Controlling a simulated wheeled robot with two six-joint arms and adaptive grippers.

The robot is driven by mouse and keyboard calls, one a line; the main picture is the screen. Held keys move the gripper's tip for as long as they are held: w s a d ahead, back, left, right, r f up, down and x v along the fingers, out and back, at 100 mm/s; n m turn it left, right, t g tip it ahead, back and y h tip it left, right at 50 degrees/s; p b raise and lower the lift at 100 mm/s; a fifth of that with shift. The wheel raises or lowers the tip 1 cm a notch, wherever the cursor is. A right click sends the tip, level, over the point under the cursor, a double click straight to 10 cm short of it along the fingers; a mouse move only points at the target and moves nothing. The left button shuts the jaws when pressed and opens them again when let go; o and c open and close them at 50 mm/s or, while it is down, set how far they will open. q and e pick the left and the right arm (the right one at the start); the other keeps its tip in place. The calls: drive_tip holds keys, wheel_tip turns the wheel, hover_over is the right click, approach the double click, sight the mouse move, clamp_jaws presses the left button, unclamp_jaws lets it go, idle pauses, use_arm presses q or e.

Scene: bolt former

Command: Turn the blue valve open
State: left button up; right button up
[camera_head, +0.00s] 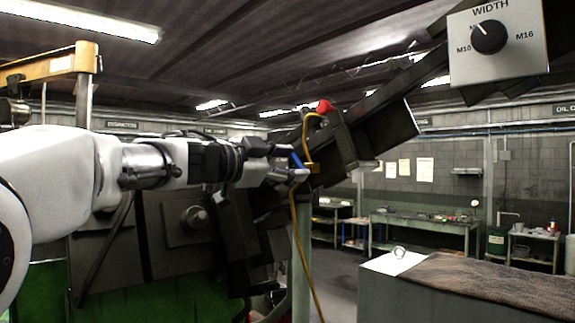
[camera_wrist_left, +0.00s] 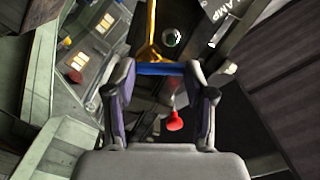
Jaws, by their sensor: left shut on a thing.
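The blue valve handle (camera_wrist_left: 162,69) is a short blue bar on a yellow pipe fitting. In the wrist view it lies across between the fingertips of my left gripper (camera_wrist_left: 163,72), which is shut on it. In the head view the left gripper (camera_head: 292,161) reaches in from the left, and the blue handle (camera_head: 296,159) shows as a slanted sliver between its fingers. The yellow pipe (camera_head: 306,235) runs down from the valve. My right gripper is in neither view.
A red knob (camera_head: 323,106) sits just above the valve on the dark machine arm (camera_head: 375,135). A WIDTH dial panel (camera_head: 497,45) is at the upper right. A grey cabinet (camera_head: 400,290) with a brown mat (camera_head: 500,283) stands at the lower right. Workbenches (camera_head: 425,222) line the back.

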use_arm(q)
drive_tip(key=shift+s+d+r+m+b, duration=0.1)
drive_tip(key=shift+m+b, duration=0.05)
drive_tip(key=shift+m, duration=1.35)
drive_tip(key=shift+s+d+r+m+b, duration=0.1)
drive_tip(key=shift+s+d+m, duration=0.05)
drive_tip(key=shift+m, duration=1.35)
drive_tip(key=shift+s+d+r+m+b, duration=0.1)
drive_tip(key=shift+m+b, duration=0.05)
drive_tip(key=shift+m, duration=1.35)
drive_tip(key=o, duration=1.2)
drive_tip(key=shift+c, duration=0.2)
drive_tip(key=shift+w+d+f, duration=0.1)
drive_tip(key=shift+w, duration=0.05)
